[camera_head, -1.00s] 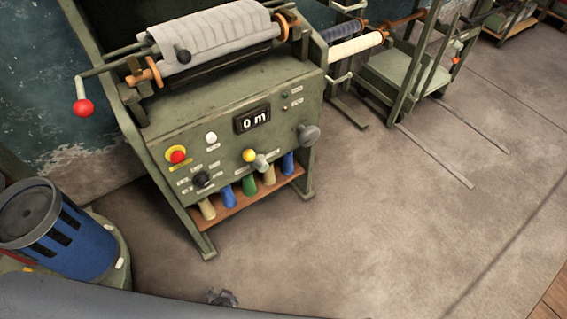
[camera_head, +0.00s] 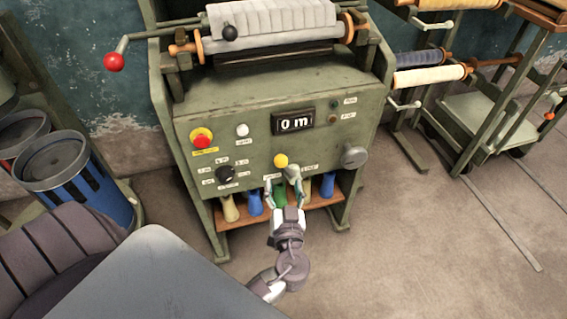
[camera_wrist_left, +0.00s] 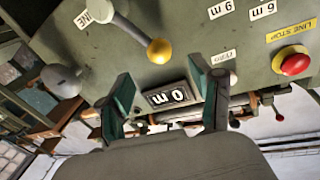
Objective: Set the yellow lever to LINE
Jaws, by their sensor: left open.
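The yellow lever (camera_head: 281,160) is on the front panel of the green machine (camera_head: 270,100), with its yellow knob up and to the left of its grey hub. In the left wrist view, which is turned over, the yellow knob (camera_wrist_left: 160,52) lies ahead of my fingertips, and its pale shaft runs up-left to the hub. A label reading LINE (camera_wrist_left: 84,19), partly cut off, sits beside the hub. My left gripper (camera_head: 283,184) is open just below and in front of the lever; its fingers (camera_wrist_left: 166,82) straddle the knob's line, apparently without touching it. My right gripper is not in view.
A black selector knob (camera_head: 226,174), a red stop button (camera_head: 201,138), a display reading 0 m (camera_head: 293,121) and a grey round knob (camera_head: 354,157) share the panel. A red-knobbed crank (camera_head: 114,61) sticks out left.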

